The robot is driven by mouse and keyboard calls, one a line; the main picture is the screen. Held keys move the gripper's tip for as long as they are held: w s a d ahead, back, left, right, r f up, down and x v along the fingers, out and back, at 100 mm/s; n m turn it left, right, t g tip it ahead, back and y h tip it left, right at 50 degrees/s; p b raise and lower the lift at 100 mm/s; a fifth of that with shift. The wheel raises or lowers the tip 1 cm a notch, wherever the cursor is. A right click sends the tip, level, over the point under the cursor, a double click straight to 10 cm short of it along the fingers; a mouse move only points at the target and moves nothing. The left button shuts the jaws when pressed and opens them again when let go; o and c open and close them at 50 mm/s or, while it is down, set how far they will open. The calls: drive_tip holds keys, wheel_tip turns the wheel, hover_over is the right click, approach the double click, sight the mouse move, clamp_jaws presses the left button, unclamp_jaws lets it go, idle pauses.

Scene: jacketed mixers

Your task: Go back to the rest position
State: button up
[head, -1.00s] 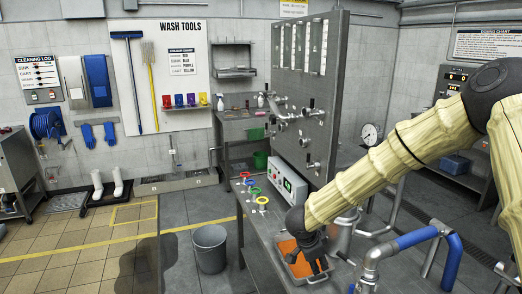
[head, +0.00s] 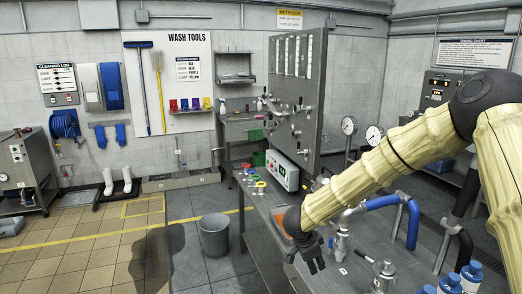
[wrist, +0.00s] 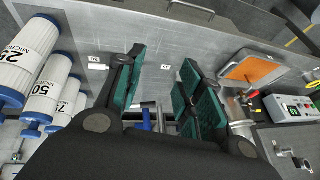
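My gripper (head: 312,257) hangs at the end of my pale, ribbed arm above the grey metal bench (head: 262,240) in the head view. In the wrist view my gripper (wrist: 163,68) has its two green-padded fingers spread apart. Nothing is held between them; bare bench and small white labels show beyond. An orange-topped tray (wrist: 252,69) lies to the right of the fingers in the wrist view. In the head view the arm's end largely hides this tray.
Blue-sleeved piping (head: 384,202) rises from the bench. A control box (head: 282,171) and a tall gauge panel (head: 297,95) stand at the back. A grey bin (head: 214,236) is on the floor left of the bench.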

drive_tip(key=s+d+f+n+b, duration=0.15)
drive_tip(key=s+f, duration=0.25)
drive_tip(key=f, duration=0.4)
drive_tip(key=s+d+f+n+b, duration=0.1)
drive_tip(key=s+f+n, duration=0.2)
drive_tip(key=s+f, duration=0.35)
drive_tip(key=s+d+f+n+b, duration=0.1)
drive_tip(key=s+d+f+n, duration=0.15)
drive_tip(key=f, duration=0.65)
drive_tip(key=s+f+n+g+y+b, duration=0.1)
drive_tip(key=s+f, duration=0.3)
drive_tip(key=s, duration=0.7)
drive_tip(key=s+f+n+g+y+b, duration=0.1)
drive_tip(key=s+f+n, duration=0.2)
drive_tip(key=s, duration=0.7)
drive_tip(key=s+f+n+g+y+b, duration=0.1)
drive_tip(key=s+f+n, duration=0.2)
drive_tip(key=s, duration=0.8)
wheel_tip(320, 180, down, 3)
drive_tip(key=shift+s+d+r+g+y+b, duration=0.2)
drive_tip(key=shift+s+d+g+y+b, duration=0.15)
drive_tip(key=shift+d+y, duration=0.1)
